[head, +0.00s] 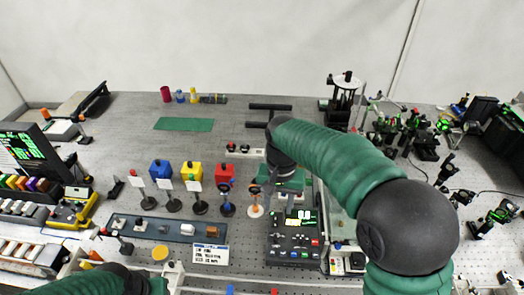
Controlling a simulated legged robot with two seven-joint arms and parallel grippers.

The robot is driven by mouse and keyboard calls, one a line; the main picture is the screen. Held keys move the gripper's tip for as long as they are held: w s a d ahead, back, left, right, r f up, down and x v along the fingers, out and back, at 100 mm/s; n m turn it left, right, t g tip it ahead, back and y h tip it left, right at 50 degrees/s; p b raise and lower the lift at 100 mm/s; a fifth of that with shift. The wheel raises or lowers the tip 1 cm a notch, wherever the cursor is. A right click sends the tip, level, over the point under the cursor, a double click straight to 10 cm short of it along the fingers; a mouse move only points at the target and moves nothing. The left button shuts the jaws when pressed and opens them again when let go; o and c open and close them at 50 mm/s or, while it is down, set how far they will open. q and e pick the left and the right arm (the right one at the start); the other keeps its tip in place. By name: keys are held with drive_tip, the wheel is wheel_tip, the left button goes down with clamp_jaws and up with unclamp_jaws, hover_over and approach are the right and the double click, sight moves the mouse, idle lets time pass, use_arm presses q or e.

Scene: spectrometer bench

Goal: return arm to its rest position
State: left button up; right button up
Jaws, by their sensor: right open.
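My right arm reaches in from the lower right over the bench (330,210), with green sleeves and a large dark elbow joint. Its wrist bends down near the middle of the bench. My right gripper (270,188) points down there, open, just above and behind a black instrument box (294,238) with a small green display. Nothing shows between its fingers, though they are small and dark. Only a dark and green part of my left arm shows at the bottom left edge; its gripper is not seen.
Blue (161,170), yellow (191,172) and red (225,173) blocks stand left of my right gripper, behind several small posts. A green mat (184,124) lies farther back. Optics crowd the right side. A tall black stand (343,100) rises behind my forearm.

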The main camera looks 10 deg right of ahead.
drive_tip(key=s+d+f+n+t, duration=0.1)
drive_tip(key=s+d+f, duration=0.1)
drive_tip(key=s, duration=0.3)
drive_tip(key=s+d+f+n+t, duration=0.1)
drive_tip(key=s+f+n, duration=0.1)
drive_tip(key=s+f, duration=0.2)
drive_tip(key=s+d+f+n+b, duration=0.1)
drive_tip(key=s+d+f, duration=0.1)
drive_tip(key=s, duration=0.4)
drive_tip(key=shift+d+f+t, duration=0.2)
drive_tip(key=shift+f, duration=0.25)
drive_tip(key=shift+d+f+t, duration=0.15)
drive_tip(key=shift+f+t, duration=0.05)
drive_tip(key=shift+f, duration=0.25)
drive_tip(key=shift+w, duration=0.15)
drive_tip(key=shift+w+a+f, duration=0.1)
drive_tip(key=shift+c, duration=1.2)
clamp_jaws()
